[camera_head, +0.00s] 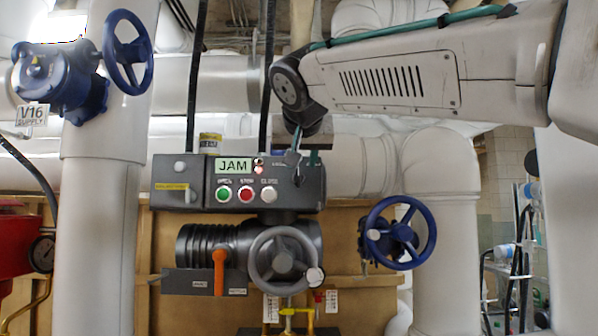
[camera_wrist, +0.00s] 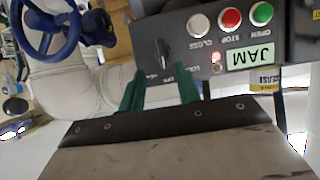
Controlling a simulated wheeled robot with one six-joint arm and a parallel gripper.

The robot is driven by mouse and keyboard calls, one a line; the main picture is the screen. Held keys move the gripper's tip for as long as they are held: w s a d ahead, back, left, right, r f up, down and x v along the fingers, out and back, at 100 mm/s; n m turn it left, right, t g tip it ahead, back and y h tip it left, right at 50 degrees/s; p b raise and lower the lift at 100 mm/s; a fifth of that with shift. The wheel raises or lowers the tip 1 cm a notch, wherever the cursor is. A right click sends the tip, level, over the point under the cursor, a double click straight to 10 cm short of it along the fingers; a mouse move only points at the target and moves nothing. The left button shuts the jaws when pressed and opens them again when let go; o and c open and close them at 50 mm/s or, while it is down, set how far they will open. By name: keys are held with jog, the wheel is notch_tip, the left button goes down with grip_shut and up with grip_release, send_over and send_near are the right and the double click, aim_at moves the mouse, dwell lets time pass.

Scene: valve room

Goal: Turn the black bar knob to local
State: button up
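The black bar knob (camera_wrist: 166,53) is on the dark control box, beside the white, red and green buttons. In the wrist view, which is upside down, its bar looks roughly upright, and small lettering near it is only partly readable. In the head view the knob (camera_head: 298,179) is at the box's right end, just below my gripper. My gripper (camera_wrist: 161,76) is open and empty. Its two green fingers are apart, with the knob beyond the gap between their tips; they do not appear to touch it. In the head view my gripper (camera_head: 304,156) is partly hidden by my wrist.
The control box (camera_head: 168,170) has a lit JAM display (camera_head: 233,166) and a small red light. Green (camera_head: 223,195), red (camera_head: 246,195) and white (camera_head: 269,195) buttons sit left of the knob. Below are a grey handwheel (camera_head: 254,263) and orange lever (camera_head: 219,270); a blue handwheel (camera_head: 430,235) is right.

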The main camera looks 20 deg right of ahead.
aim_at(299, 169)
jog(key=shift+w+r+x, duration=0.1)
jog(key=shift+r+x, duration=0.15)
jog(key=shift+x, duration=1)
jog(key=shift+w+r+x, duration=0.1)
jog(key=shift+r+x, duration=0.1)
jog(key=shift+x, duration=1.1)
jog(key=shift+w+r+x, duration=0.15)
jog(key=shift+r+x, duration=0.1)
jog(key=shift+x, duration=1)
jog(key=shift+s+a, duration=0.1)
grip_shut()
